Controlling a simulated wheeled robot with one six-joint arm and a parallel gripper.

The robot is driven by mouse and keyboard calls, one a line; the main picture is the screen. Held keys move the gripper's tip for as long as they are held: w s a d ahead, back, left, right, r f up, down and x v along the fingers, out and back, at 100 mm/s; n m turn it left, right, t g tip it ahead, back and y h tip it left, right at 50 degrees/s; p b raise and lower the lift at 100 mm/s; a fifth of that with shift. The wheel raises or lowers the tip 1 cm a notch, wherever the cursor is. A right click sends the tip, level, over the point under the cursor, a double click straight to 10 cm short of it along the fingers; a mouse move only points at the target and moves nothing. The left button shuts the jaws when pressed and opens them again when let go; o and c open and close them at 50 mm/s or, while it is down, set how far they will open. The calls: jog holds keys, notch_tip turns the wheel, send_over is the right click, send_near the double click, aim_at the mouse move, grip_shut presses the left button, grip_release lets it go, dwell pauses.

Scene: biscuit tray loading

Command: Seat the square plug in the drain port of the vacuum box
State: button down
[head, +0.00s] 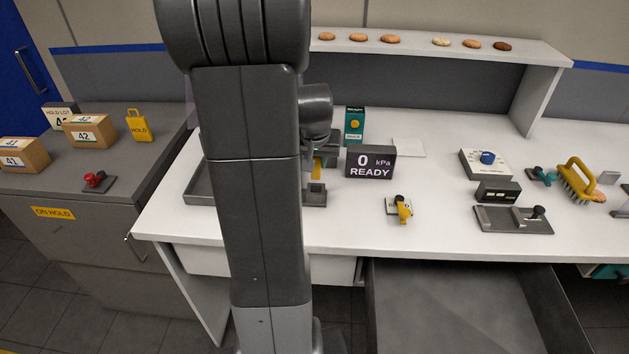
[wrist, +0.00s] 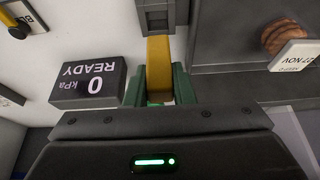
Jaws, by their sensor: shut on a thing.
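The yellow plug (wrist: 159,66) is between the green fingers of my gripper (wrist: 158,88), which is shut on it. In the head view the plug (head: 317,169) shows as a small yellow piece beside my arm, just above the grey port block (head: 316,198). In the wrist view the plug's far end meets the edge of the grey port block (wrist: 156,17) in the picture. I cannot tell whether it touches or enters the opening. My arm hides most of the gripper and part of the vacuum box in the head view.
A display reading 0 kPa READY (head: 370,162) stands just right of the port block. A dark tray (head: 199,184) lies left, partly behind my arm. A yellow-handled valve (head: 402,208) sits to the right on the white bench (head: 350,228). A biscuit (wrist: 282,37) shows in the wrist view.

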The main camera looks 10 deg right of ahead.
aim_at(316, 173)
jog(key=shift+f, duration=3.35)
jog(key=shift+f, duration=0.2)
jog(key=c, duration=1.2)
grip_release()
jog(key=shift+c, duration=0.2)
jog(key=shift+r, duration=0.1)
jog(key=shift+r, duration=0.35)
jog(key=v, duration=1.1)
jog(key=shift+s+r, duration=0.25)
jog(key=shift+s, duration=0.05)
jog(key=shift+a, duration=0.1)
